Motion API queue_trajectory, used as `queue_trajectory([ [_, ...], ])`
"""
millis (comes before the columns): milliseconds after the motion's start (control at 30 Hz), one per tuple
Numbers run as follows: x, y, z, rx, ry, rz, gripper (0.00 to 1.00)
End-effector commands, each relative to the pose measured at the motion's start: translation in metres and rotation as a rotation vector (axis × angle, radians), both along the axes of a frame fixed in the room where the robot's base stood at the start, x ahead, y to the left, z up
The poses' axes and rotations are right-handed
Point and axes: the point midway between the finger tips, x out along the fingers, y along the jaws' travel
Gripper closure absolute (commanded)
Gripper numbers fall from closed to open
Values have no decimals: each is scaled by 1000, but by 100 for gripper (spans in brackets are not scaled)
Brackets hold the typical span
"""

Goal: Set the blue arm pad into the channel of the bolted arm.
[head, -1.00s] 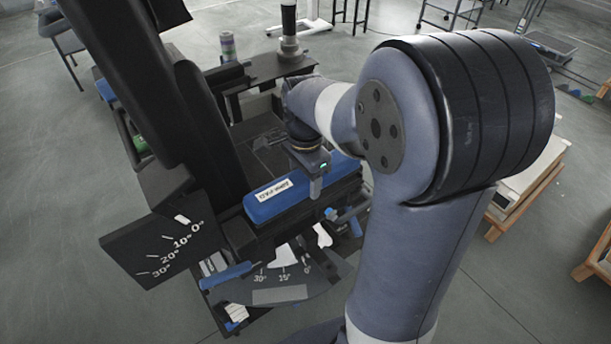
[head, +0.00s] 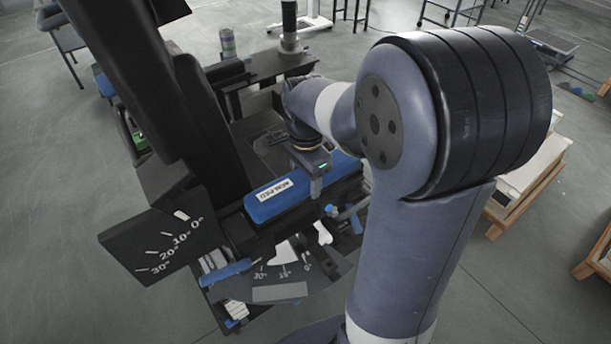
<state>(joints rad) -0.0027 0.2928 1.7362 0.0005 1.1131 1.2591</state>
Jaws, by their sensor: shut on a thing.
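The blue arm pad (head: 257,207) is a long rounded pad with a white label on top. It lies lengthwise over the dark bolted arm (head: 262,233) of the chair, in the middle of the head view. My gripper (head: 316,186) points down over the pad and is shut on it, right of the label. The pad's far end shows to the right behind the gripper. The channel is hidden under the pad, so I cannot tell whether the pad is seated in it or just above it.
A black angle plate (head: 150,250) with degree marks stands at left, and a curved dial (head: 262,280) lies below the arm. The tall dark backrest (head: 170,100) rises close on the left. A dark post (head: 289,28) stands behind.

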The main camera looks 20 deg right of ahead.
Motion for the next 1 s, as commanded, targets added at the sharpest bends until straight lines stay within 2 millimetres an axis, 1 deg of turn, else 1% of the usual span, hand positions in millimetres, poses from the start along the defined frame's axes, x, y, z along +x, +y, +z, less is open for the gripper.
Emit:
queue_trajectory([
  [300, 0, 0, 0, 0, -1, 0, 82],
  [700, 0, 0, -8, 0, -1, 0, 82],
  [1000, 1, 0, -8, 0, -2, 0, 82],
])
